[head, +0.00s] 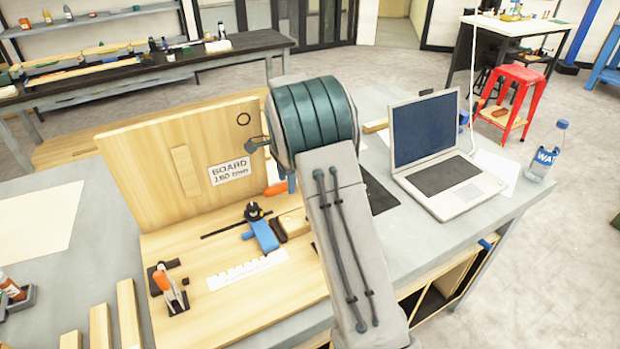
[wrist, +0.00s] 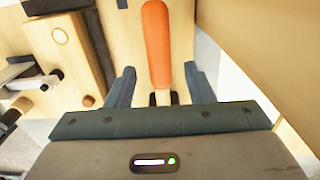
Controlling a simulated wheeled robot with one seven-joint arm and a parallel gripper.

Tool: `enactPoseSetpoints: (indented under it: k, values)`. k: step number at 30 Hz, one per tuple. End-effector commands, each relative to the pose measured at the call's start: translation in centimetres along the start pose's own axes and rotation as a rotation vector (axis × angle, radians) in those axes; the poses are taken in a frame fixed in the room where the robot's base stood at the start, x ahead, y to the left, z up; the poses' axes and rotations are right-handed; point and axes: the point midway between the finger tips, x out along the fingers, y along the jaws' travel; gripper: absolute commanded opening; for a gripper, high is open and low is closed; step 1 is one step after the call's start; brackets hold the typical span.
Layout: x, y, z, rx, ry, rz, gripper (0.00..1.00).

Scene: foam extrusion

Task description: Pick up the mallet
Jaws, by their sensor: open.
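In the wrist view, an orange handle (wrist: 156,40), which looks like the mallet's, runs lengthwise between the two fingers of my open gripper (wrist: 159,68). There is a gap on each side of it. A pale shaft and small dark parts show at its lower end by the gripper's palm. The mallet's head cannot be made out. In the head view, a bit of orange handle (head: 276,188) shows beside my arm, in front of the upright wooden board. My arm hides most of my gripper there.
The upright board (head: 135,150) stands close by; a wooden panel (wrist: 250,50) fills the wrist view's right side. A blue clamp (head: 262,235) and an orange-handled toggle clamp (head: 170,287) sit on the wooden base. A laptop (head: 435,155) and water bottle (head: 546,152) stand to the right.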

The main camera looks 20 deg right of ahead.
Motion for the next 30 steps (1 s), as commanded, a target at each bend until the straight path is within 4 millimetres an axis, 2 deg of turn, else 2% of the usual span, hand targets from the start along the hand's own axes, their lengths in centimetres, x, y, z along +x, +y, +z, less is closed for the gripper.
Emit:
enactPoseSetpoints:
  k: [6,13,18,30]
  values:
    - [2.2,0.0,0.1,0.0,-0.001,0.0,0.48]
    - [2.3,0.0,0.1,0.0,-0.001,-0.001,0.48]
    - [2.3,0.0,0.0,0.0,0.0,-0.001,0.01]
    - [1.9,-0.1,0.0,0.0,0.0,-0.003,0.0]
